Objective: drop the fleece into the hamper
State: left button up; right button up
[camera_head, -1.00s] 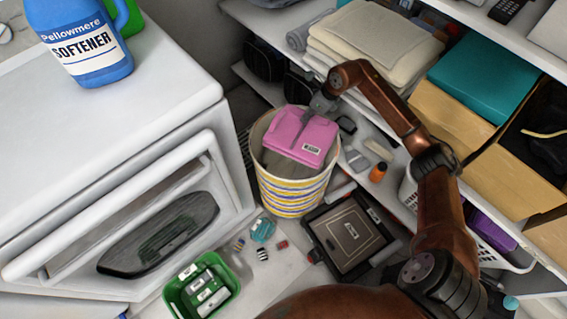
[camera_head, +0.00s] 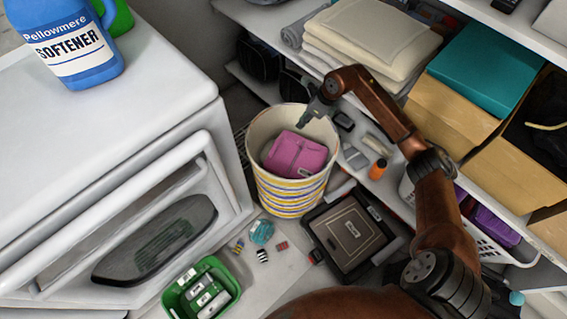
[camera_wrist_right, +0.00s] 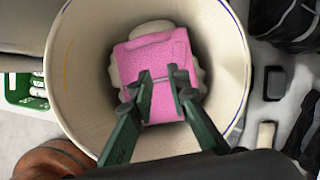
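The fleece (camera_head: 297,153) is a pink folded bundle with a small label. It lies inside the hamper (camera_head: 290,197), a round cream bin with yellow and blue stripes, below its rim. My right gripper (camera_head: 304,119) is above the hamper mouth, over the fleece and apart from it. In the right wrist view the gripper (camera_wrist_right: 162,78) has its fingertips spread with a gap between them, and the fleece (camera_wrist_right: 160,52) shows beyond them inside the hamper (camera_wrist_right: 218,45). Something off-white shows around the fleece's edges there. My left gripper is out of view.
A white appliance (camera_head: 100,150) with a blue softener jug (camera_head: 70,45) is on the left. Shelves with folded cream linens (camera_head: 370,35) and a teal box (camera_head: 485,65) are on the right. A green basket (camera_head: 203,290) and a dark flat crate (camera_head: 350,235) are on the floor.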

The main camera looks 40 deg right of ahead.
jog(key=shift+o, duration=0.8)
jog(key=v, duration=1.2)
